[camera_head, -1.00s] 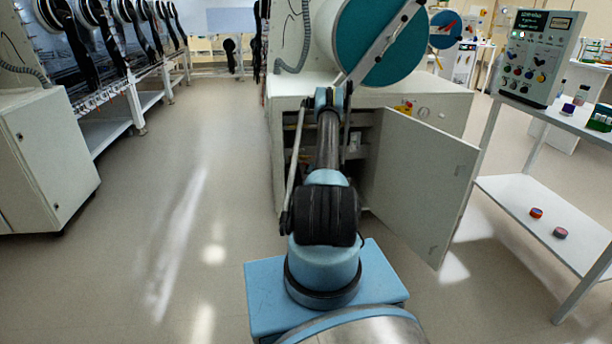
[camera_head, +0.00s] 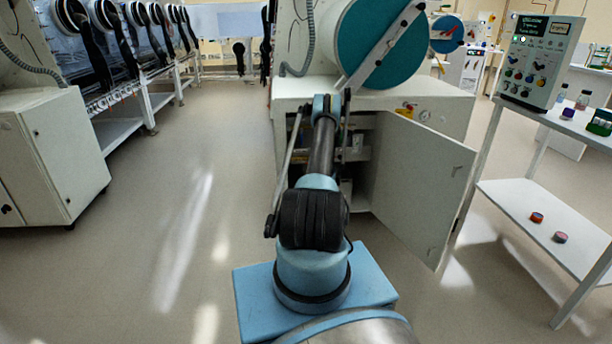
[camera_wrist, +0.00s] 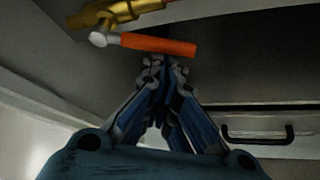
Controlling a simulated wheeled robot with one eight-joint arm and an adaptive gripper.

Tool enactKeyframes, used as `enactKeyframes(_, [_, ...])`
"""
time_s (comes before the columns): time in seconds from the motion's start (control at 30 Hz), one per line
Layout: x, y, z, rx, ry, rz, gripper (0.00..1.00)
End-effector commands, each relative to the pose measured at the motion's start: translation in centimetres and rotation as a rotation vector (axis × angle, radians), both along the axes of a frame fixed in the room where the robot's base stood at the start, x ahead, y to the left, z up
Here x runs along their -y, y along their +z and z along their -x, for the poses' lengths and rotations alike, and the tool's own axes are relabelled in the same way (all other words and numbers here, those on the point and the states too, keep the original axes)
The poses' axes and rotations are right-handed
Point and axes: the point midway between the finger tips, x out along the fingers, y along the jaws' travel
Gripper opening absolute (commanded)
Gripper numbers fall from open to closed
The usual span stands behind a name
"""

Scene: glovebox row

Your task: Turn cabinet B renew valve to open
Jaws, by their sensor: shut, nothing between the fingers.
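In the wrist view, an orange valve handle (camera_wrist: 158,44) lies nearly level across the upper middle, joined at its left end to a silver hub (camera_wrist: 104,36). A brass valve body (camera_wrist: 108,12) shows above the hub, partly cut off by the top edge. My gripper (camera_wrist: 162,68) is shut and empty, with its fingertips just below the handle in the picture. I cannot tell whether they touch it. In the head view my arm reaches into an open white cabinet (camera_head: 422,185), and my gripper is hidden there. No label tells which cabinet this is.
The cabinet door stands open to the right of my arm. A black pull handle (camera_wrist: 258,136) shows in the wrist view. A white shelf cart (camera_head: 530,205) with a control panel (camera_head: 540,60) stands at the right. The floor at left is clear, before another white cabinet (camera_head: 50,150).

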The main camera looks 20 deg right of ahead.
Motion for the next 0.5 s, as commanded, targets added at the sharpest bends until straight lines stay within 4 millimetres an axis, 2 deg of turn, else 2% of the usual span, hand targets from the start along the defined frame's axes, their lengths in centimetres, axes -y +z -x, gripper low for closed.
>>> enactKeyframes(0.2, [1.7,0.7,-0.1,0.000,-0.012,-0.001,0.00])
enactKeyframes(0.5, [2.1,1.7,0.0,0.001,-0.011,0.001,0.00])
